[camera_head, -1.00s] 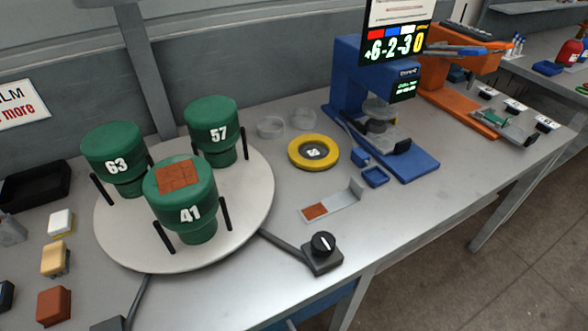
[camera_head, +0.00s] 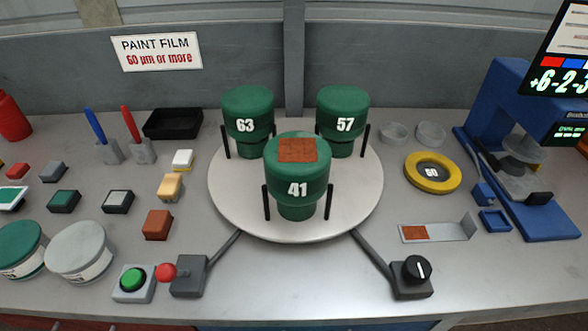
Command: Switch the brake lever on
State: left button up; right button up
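A small lever with a red ball knob (camera_head: 166,272) comes out of a dark grey box (camera_head: 190,277) at the table's front edge, left of centre. It looks like the brake lever. The knob leans to the left, over the gap beside a green push button (camera_head: 132,279). A dark bar runs from the box to the round white turntable (camera_head: 225,206). The turntable bears three green cylinders marked 63 (camera_head: 247,108), 57 (camera_head: 342,103) and 41 (camera_head: 298,180). Neither of my grippers is in view.
A black rotary knob (camera_head: 415,270) on a box stands at the front right, also joined to the turntable by a bar. Paint cans (camera_head: 80,248) and small coloured blocks lie at left. A blue press (camera_head: 500,100) stands at right. The table between lever and knob is clear.

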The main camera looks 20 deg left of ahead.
aim_at(167, 272)
jog(key=u, duration=1.8)
jog(key=k+j, duration=0.15)
jog(key=k, duration=0.25)
jog(key=k+j, duration=0.1)
jog(key=k, duration=0.25)
